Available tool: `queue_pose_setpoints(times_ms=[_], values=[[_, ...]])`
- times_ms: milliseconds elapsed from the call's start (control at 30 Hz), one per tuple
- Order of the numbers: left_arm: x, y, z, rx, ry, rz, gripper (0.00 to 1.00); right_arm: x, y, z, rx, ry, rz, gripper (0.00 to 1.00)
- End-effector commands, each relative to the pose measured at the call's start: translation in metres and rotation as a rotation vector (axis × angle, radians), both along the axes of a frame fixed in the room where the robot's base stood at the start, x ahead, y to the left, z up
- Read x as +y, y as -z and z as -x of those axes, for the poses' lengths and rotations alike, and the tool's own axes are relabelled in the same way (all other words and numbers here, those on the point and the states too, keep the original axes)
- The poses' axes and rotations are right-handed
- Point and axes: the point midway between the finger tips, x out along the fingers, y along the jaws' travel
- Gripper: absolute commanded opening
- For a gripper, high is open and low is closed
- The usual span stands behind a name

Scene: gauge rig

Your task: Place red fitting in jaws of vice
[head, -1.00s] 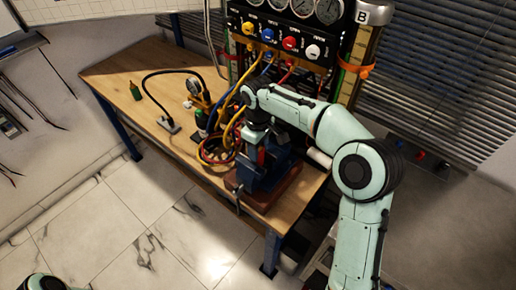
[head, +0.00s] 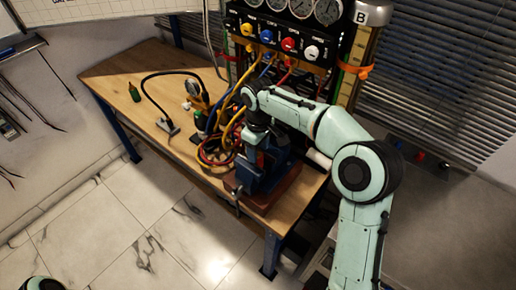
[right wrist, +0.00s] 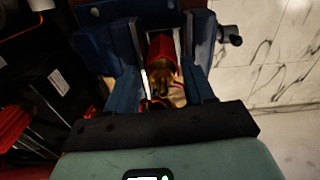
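The blue vice (head: 270,175) stands on a reddish-brown base at the front right corner of the wooden bench. My right gripper (head: 253,158) points down over its jaws. In the right wrist view the red fitting (right wrist: 161,47), with a brass-coloured end, sits between the fingers of my right gripper (right wrist: 162,70), which is shut on it. The vice (right wrist: 98,45) shows around it, and the fitting appears to be down between the jaws. Whether it touches them I cannot tell. In the head view the fitting is mostly hidden. My left gripper is out of view.
Red, yellow and blue hoses (head: 213,150) hang coiled just left of the vice. A gauge panel (head: 283,42) stands behind. The vice handle (right wrist: 231,34) sticks out to the right.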

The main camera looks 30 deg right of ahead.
Motion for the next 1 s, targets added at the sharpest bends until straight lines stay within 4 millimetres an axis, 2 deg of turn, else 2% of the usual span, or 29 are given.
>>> queue_pose_setpoints(times_ms=[33, 300, 433, 567, 800, 1000], values=[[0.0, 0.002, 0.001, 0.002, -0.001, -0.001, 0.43, 0.005, 0.013, 0.005, 0.033, -0.008, -0.01, 0.67], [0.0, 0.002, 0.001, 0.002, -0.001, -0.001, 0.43, 0.006, 0.013, 0.006, 0.035, -0.008, -0.012, 0.67], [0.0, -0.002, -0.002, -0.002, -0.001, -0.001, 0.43, 0.006, 0.003, 0.005, 0.034, -0.008, -0.011, 0.67], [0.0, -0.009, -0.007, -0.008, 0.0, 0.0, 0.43, 0.005, -0.022, 0.004, 0.026, -0.009, -0.008, 0.67], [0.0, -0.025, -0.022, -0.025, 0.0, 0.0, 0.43, 0.005, -0.081, 0.002, 0.018, -0.008, -0.007, 0.67], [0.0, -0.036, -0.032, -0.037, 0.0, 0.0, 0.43, 0.004, -0.114, 0.002, 0.017, -0.007, -0.005, 0.67]])
